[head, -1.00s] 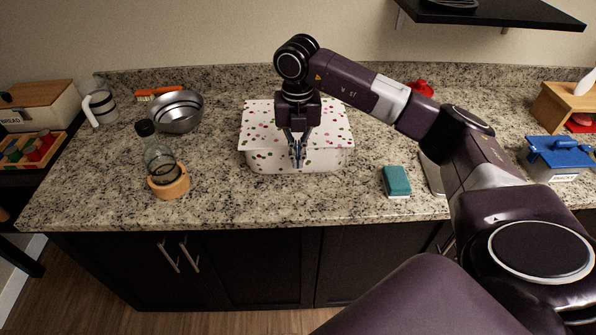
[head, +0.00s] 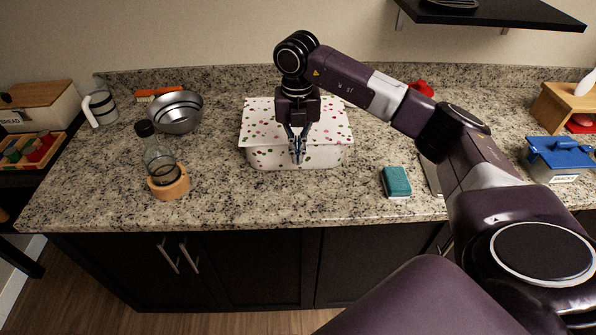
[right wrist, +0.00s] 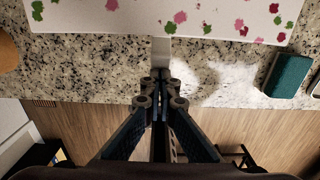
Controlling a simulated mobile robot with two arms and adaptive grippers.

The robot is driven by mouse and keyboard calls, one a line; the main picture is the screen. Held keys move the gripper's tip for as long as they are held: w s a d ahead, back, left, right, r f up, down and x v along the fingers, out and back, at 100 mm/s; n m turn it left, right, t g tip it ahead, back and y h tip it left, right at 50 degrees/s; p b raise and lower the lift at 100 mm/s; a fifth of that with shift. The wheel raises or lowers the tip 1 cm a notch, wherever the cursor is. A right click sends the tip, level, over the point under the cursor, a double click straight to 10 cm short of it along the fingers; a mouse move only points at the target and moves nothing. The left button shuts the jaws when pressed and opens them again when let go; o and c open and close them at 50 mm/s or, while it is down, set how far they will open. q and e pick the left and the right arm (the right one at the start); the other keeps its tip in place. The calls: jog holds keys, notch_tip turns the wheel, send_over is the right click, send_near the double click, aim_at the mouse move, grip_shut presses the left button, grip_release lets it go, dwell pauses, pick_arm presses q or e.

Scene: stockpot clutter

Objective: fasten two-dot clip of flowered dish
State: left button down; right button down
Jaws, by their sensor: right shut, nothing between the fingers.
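The flowered dish (head: 325,156) stands on the counter, a pale box with pink, red and green flowers. Its flowered lid (head: 262,116) lies on top. In the right wrist view the lid (right wrist: 220,14) crosses the top, and a plain grey tab (right wrist: 160,52), apparently a clip, sticks out from its near edge. No dots can be made out on it. My right gripper (head: 298,156) points down at the middle of the dish's front side. Its fingertips (right wrist: 160,78) are shut and empty, at the tab's outer end; whether they touch it I cannot tell. My left gripper is out of view.
A bottle (head: 158,158) in a wooden holder and a metal bowl (head: 178,112) stand left of the dish. A teal sponge (head: 397,181) lies to its right. A blue-lidded box (head: 557,157) is far right. The counter in front of the dish is clear.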

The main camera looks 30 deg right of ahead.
notch_tip(320, 180, up, 8)
jog(key=s+a+p, duration=0.1)
jog(key=s+p, duration=0.1)
jog(key=p, duration=0.3)
jog(key=shift+s+a, duration=0.3)
jog(key=shift+w+f, duration=0.1)
